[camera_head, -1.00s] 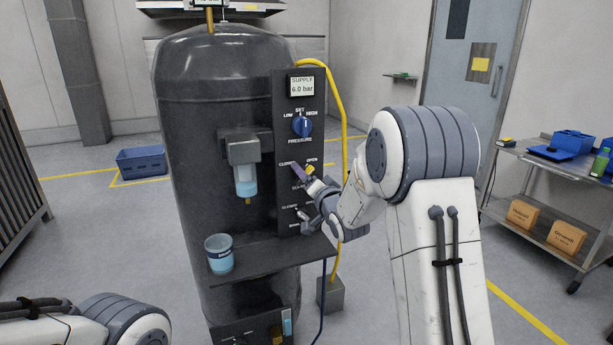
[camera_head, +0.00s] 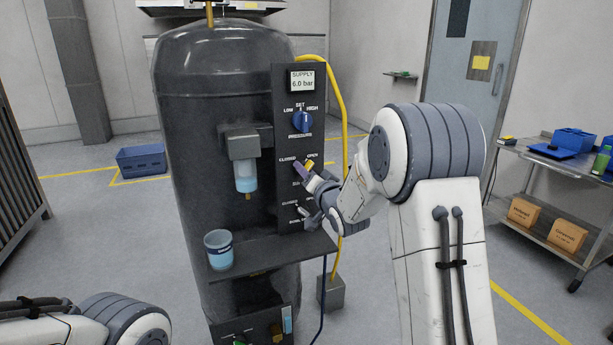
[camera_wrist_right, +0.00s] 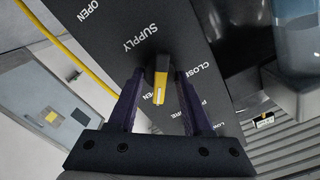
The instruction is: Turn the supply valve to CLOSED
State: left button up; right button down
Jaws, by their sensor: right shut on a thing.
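The supply valve's yellow handle (camera_head: 310,163) is on the dark control panel, between the CLOSED label on its left and the OPEN label on its right. It sits nearer the OPEN label. My right gripper (camera_head: 308,172) is at this handle, its purple fingers on either side. In the right wrist view the yellow handle (camera_wrist_right: 160,87) with its pale stripe stands between the two fingers (camera_wrist_right: 158,90), below the word SUPPLY. The gripper is shut on the handle. My left arm shows at the bottom left, but its gripper is out of view.
A blue pressure knob (camera_head: 302,122) and a 6.0 bar display (camera_head: 302,81) are above the valve. More panel controls lie below, partly hidden by my gripper. A cup (camera_head: 219,250) stands on the shelf (camera_head: 280,255). A yellow hose (camera_head: 343,110) runs beside the panel.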

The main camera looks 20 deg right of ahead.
jog(key=shift+a+n+b, duration=0.2)
jog(key=shift+n+b, duration=6.8)
jog(key=shift+n, duration=1.3)
jog(key=shift+c, duration=1.8)
grip_release()
jog(key=s, duration=1)
jog(key=shift+s+d, duration=0.15)
jog(key=shift+s, duration=0.1)
